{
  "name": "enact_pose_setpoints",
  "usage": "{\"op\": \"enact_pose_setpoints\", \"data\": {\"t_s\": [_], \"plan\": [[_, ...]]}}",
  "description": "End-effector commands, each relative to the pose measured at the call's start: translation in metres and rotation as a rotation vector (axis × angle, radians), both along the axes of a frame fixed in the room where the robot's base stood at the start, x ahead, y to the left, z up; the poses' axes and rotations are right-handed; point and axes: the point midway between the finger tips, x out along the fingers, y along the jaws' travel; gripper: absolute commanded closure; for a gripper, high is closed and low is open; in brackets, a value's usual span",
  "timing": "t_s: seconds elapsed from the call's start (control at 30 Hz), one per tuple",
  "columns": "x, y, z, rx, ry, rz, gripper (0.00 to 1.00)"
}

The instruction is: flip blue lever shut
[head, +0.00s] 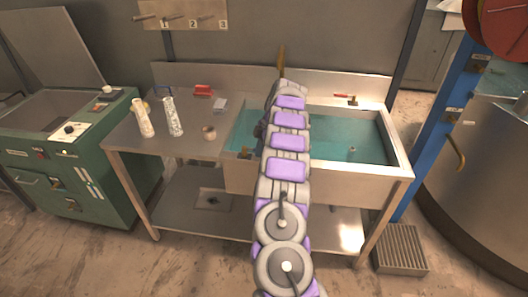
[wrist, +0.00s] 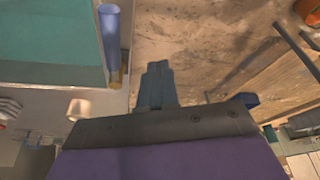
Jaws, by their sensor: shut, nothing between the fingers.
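A blue, rod-like handle (wrist: 110,35) shows in the wrist view, left of and beyond my fingertips, beside the edge of the teal surface. It looks like the blue lever, with a brass-coloured part at its lower end. My gripper (wrist: 157,80) is shut and empty, with its fingers together. A gap shows in the picture between the fingers and the blue handle; I cannot tell the depth between them. In the head view my arm reaches over the sink (head: 396,150) and hides the gripper. I cannot make out the blue lever there.
A red-handled brass valve (head: 347,98) sits at the sink's back right. A green machine (head: 90,165) stands left, a blue post (head: 436,120) right.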

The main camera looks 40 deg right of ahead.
Motion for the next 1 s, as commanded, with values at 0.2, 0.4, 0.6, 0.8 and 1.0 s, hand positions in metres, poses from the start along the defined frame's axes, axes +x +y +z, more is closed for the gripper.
{"op": "enact_pose_setpoints", "data": {"t_s": [0.2,0.4,0.6,0.8,1.0], "plan": [[0.001,-0.008,0.014,0.002,-0.001,0.000,1.00],[0.005,-0.013,0.026,0.004,0.002,-0.003,1.00],[0.006,-0.015,0.043,0.001,0.005,0.000,1.00],[0.011,-0.018,0.058,0.002,0.007,0.001,1.00],[0.014,-0.023,0.070,0.004,0.004,-0.001,1.00]]}}
